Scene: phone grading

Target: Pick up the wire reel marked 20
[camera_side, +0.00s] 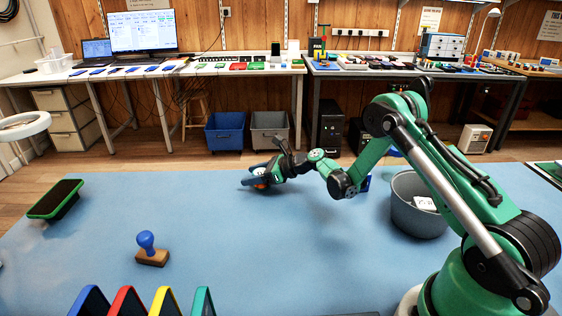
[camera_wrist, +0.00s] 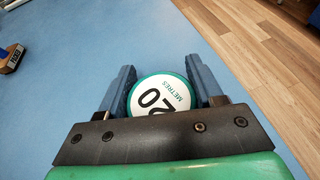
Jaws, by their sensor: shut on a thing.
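The wire reel marked 20 (camera_wrist: 162,95) shows in the wrist view as a round white label with a green rim, reading "20" and "METRES". It sits between the two blue fingers of my gripper (camera_wrist: 168,88), which is shut on it. In the side view my gripper (camera_side: 254,181) is low over the far middle of the blue mat, and a small orange part of the reel (camera_side: 260,185) shows between the fingers. I cannot tell whether the reel touches the mat.
A stamp (camera_side: 149,250) with a blue knob stands on the mat (camera_side: 215,235). A green-edged phone-like block (camera_side: 56,200) is at the left. A grey bucket (camera_side: 411,215) stands right of my gripper. Coloured dividers (camera_side: 160,301) are at the front. The mat's middle is clear.

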